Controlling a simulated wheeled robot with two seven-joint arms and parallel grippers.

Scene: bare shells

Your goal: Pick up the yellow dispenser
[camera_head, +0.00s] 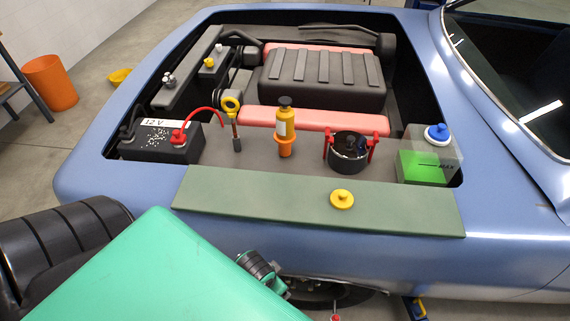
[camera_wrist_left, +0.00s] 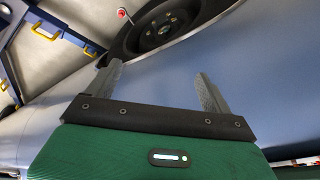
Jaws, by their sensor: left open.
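The yellow dispenser (camera_head: 285,126), a bottle with a pale label and a dark cap, stands upright in the open engine bay. Its lower part narrows into an orange base or holder; I cannot tell which. My left gripper (camera_wrist_left: 160,88) is open and empty in the left wrist view, with its two grey fingers apart. It is low by the car's blue side, facing the dark wheel (camera_wrist_left: 165,28), away from the dispenser. In the head view my green arm covers the lower left, and the left fingertips cannot be made out. My right gripper is not in view.
A yellow-ringed dipstick (camera_head: 231,108) and black battery (camera_head: 160,141) stand left of the dispenser. A black pot with red clamps (camera_head: 349,158) and a green-filled tank (camera_head: 428,165) stand right. A green mat (camera_head: 250,192) with a yellow cap (camera_head: 342,199) lies in front.

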